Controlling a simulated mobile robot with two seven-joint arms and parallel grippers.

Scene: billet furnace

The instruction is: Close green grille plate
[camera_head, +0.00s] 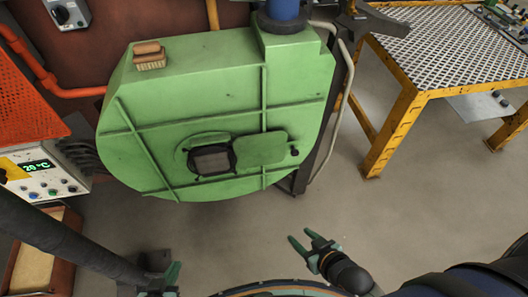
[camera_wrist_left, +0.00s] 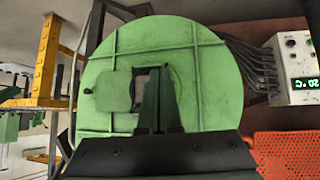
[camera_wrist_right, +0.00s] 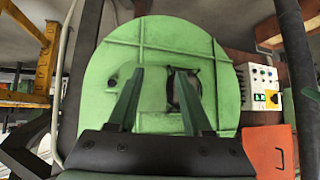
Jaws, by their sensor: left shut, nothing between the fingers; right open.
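The green grille plate (camera_head: 262,149) is on the front of the green furnace body (camera_head: 215,95). It stands to the right of a dark square opening (camera_head: 211,160), which is uncovered. A small dark knob (camera_head: 294,152) is at its right end. In the left wrist view the plate (camera_wrist_left: 112,91) is left of the fingers, which partly hide the opening. My left gripper (camera_head: 172,272) is shut and empty, low in front of the furnace and apart from it. My right gripper (camera_head: 302,237) is open and empty, below and right of the plate, not touching it.
A control box (camera_head: 42,172) with a lit display stands at the left, below an orange mesh panel (camera_head: 25,105). A yellow-framed table (camera_head: 400,125) with a perforated top is at the right. Clear floor (camera_head: 400,215) lies between it and the furnace.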

